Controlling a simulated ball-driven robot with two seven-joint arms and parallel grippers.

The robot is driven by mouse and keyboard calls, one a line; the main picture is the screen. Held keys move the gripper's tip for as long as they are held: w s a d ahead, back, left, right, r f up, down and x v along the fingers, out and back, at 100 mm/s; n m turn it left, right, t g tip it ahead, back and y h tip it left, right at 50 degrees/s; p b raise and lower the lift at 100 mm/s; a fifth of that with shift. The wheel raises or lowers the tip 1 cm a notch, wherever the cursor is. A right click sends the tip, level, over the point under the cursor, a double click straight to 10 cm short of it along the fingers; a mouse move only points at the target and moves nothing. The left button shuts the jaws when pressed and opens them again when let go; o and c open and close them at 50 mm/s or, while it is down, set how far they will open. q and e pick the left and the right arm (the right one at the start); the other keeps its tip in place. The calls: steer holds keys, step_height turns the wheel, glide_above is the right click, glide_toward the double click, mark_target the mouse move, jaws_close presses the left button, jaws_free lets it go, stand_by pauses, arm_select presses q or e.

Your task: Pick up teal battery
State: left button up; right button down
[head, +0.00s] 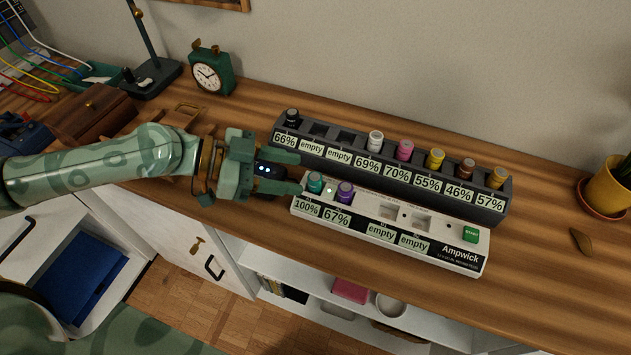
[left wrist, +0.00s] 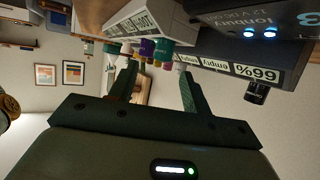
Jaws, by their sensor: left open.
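The teal battery (head: 315,183) stands upright in the leftmost slot of the white Ampwick charger (head: 362,226), above a label reading 100%. A purple battery (head: 345,192) stands in the slot to its right, labelled 67%. My left gripper (head: 299,173) is open and empty, its fingers pointing right. Its fingertips are just left of the teal battery, and the battery does not appear to be gripped. My right gripper is out of view.
A dark rack (head: 400,172) with several batteries stands behind the charger. A dark device with blue lights (head: 265,170) sits beside my left gripper. A green clock (head: 210,72) and a lamp (head: 150,70) stand further back.

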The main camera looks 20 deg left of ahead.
mark_target(315, 176)
arm_select(q)
steer(key=x, duration=0.6)
steer(key=shift+a+f, duration=0.25)
jaws_close()
